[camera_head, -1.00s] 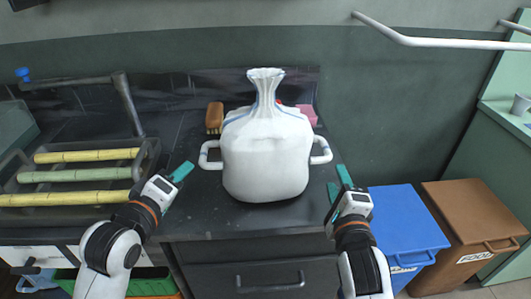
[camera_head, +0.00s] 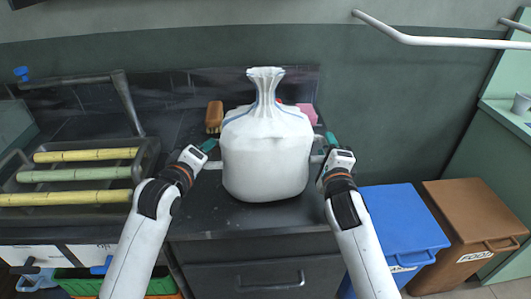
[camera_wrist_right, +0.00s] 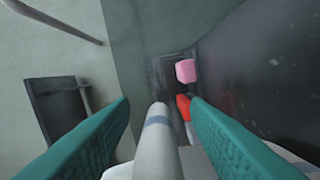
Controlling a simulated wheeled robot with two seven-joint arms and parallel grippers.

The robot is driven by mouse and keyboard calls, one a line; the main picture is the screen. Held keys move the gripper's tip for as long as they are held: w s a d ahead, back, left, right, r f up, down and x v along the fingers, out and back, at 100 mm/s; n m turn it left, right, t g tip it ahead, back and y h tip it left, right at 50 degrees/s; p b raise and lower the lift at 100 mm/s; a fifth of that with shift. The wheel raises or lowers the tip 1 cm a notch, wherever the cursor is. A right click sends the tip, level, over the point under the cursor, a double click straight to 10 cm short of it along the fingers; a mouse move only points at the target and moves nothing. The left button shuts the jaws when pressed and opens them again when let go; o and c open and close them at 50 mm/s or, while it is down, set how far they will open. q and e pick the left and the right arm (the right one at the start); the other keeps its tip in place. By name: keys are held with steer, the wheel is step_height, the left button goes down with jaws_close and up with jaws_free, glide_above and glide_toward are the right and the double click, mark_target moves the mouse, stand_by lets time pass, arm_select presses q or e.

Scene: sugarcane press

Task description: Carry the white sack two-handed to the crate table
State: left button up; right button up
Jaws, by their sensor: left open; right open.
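The white sack (camera_head: 266,155) stands upright on the dark counter (camera_head: 250,217), its neck gathered at the top, with a loop handle on each side. My left gripper (camera_head: 208,146) is open at the sack's left handle (camera_head: 213,165), which it partly hides. My right gripper (camera_head: 329,140) is open at the right handle, mostly hidden in the head view. In the right wrist view, the right handle (camera_wrist_right: 157,145), white with a blue-grey band, lies between the two teal fingers, which stand apart from it. The crate table cannot be made out.
A tray (camera_head: 148,160) with yellow and green cane pieces sits left of the sack. A brown brush (camera_head: 214,117) and a pink block (camera_head: 308,112) lie behind it. Blue (camera_head: 402,230) and brown (camera_head: 472,215) bins stand at right. A white rail (camera_head: 430,41) juts out above.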

arm_select(q)
steer(key=shift+c, duration=0.4)
arm_select(e)
steer(key=shift+c, duration=0.5)
arm_select(q)
jaws_close()
arm_select(e)
jaws_close()
arm_select(q)
steer(key=shift+f, duration=0.1)
arm_select(e)
steer(key=shift+f, duration=0.1)
arm_select(q)
steer(key=shift+r, duration=0.25)
arm_select(e)
steer(key=shift+r, duration=0.25)
